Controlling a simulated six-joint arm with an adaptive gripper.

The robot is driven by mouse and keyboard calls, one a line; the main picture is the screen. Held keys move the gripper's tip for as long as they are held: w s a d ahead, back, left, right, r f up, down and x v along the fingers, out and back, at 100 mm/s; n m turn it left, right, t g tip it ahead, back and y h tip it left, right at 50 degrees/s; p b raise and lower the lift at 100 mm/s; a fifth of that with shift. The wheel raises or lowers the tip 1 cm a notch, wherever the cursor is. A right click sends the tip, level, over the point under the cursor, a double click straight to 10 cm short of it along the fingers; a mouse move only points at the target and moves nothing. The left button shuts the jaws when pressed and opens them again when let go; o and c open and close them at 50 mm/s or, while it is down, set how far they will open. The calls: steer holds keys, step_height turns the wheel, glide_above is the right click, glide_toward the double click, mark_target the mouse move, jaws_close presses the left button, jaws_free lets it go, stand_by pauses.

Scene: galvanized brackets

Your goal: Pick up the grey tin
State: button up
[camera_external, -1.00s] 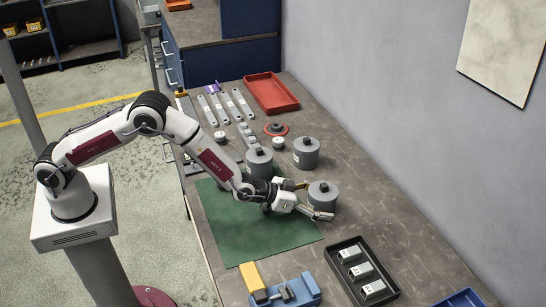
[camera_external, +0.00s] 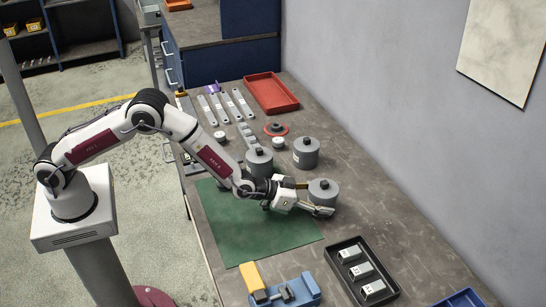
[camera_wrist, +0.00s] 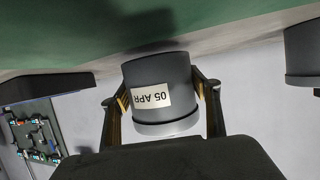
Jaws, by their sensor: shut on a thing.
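In the wrist view the held tin (camera_wrist: 158,85) sits between the two fingers, with a white label reading "05 APR" facing the camera. Two similar grey tins stand farther back: one (camera_external: 306,153) apart from my gripper, the other (camera_external: 258,160) partly hidden behind my wrist. Part of another tin (camera_wrist: 303,52) shows at the wrist view's right edge.
A blue and yellow vise (camera_external: 290,292) stands at the front edge of the green mat (camera_external: 245,235). A red tray (camera_external: 271,94) and flat bars (camera_external: 225,105) lie at the back. The wall is on the right.

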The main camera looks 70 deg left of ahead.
mark_target(323, 182)
step_height(323, 182, up, 9)
steer(key=shift+r, duration=0.1)
stand_by(0.4)
steer(key=shift+a, duration=0.1)
stand_by(0.7)
steer(key=s+a+r+y, duration=0.1)
steer(key=s+a, duration=0.5)
steer(key=a, duration=0.3)
steer(key=s+a+r+n+y, duration=0.1)
steer(key=s+a, duration=0.4)
steer(key=a, duration=0.4)
steer(key=s+a+r+n, duration=0.1)
steer(key=s+a+r, duration=0.1)
steer(key=s+a, duration=0.4)
steer(key=a, duration=0.3)
steer(key=shift+s+a+y, duration=0.35)
steer(key=shift+a+y, duration=0.05)
steer(key=shift+r, duration=0.15)
